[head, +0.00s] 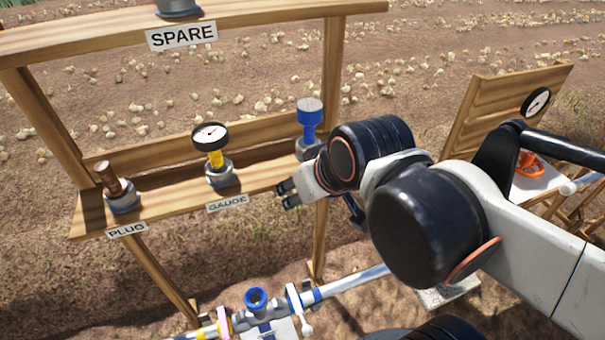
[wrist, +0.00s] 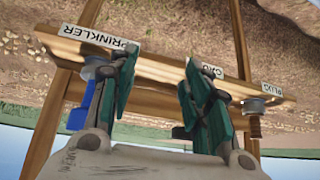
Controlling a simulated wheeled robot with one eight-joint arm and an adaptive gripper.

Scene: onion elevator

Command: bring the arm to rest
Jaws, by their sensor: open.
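My gripper (head: 287,194) is in front of the right part of the wooden rack's shelf, just right of the GAUGE label and below the blue sprinkler. In the wrist view its two green-padded fingers (wrist: 163,85) stand apart with nothing between them. The arm reaches in from the right side of the head view, bent at dark round joints. I cannot tell how close the fingertips are to the shelf edge.
The rack shelf (head: 165,208) holds a brown plug (head: 112,185), a yellow gauge (head: 212,145) and a blue sprinkler (head: 309,120). A pipe (head: 345,285) with a blue-ringed opening (head: 256,298) lies below. A wooden board (head: 490,110) with a dial and orange handwheel (head: 530,163) stands right.

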